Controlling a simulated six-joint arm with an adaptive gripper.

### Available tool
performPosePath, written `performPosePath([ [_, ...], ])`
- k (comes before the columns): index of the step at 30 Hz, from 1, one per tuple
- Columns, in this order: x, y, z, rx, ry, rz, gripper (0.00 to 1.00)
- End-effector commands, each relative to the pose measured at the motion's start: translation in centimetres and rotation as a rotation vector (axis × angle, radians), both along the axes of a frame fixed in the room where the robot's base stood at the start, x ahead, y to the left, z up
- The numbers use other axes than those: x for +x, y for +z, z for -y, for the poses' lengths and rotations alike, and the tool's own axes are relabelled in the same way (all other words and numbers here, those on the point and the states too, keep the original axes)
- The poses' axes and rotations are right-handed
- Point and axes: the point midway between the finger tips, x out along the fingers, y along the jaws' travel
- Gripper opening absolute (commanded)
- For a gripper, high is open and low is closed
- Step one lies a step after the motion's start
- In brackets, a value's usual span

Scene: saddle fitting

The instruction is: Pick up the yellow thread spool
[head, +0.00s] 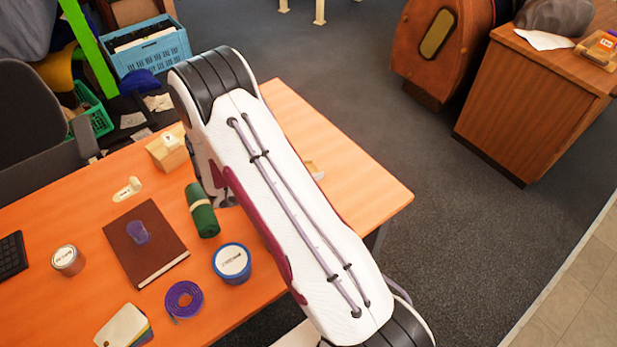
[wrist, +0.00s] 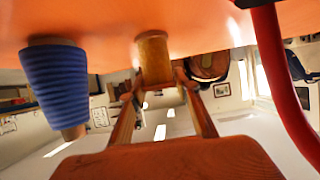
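The yellow thread spool (wrist: 153,58) is near the middle of the wrist view, where the scene appears upside down. It stands against the orange tabletop (wrist: 220,18). My gripper (wrist: 156,84) reaches toward it from the lower edge of that view. Its two brown fingers are spread apart, one on each side of the spool's free end. I see no clear contact, and the depth between tips and spool is hard to judge. In the head view my arm hides the gripper, and I cannot make out the yellow spool there.
A blue cone spool (wrist: 55,85) stands left in the wrist view; a red curved rod (wrist: 283,90) is at right. In the head view the table holds a green roll (head: 201,212), a blue tin (head: 231,264), a purple coil (head: 184,299) and a brown book (head: 160,261).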

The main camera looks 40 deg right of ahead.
Motion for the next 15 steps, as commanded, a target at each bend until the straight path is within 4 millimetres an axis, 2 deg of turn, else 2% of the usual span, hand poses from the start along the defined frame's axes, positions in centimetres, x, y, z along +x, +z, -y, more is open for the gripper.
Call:
performPosePath([
  [15, 0.03, 0.64, 0.00, 0.000, 0.000, 0.001, 0.10],
])
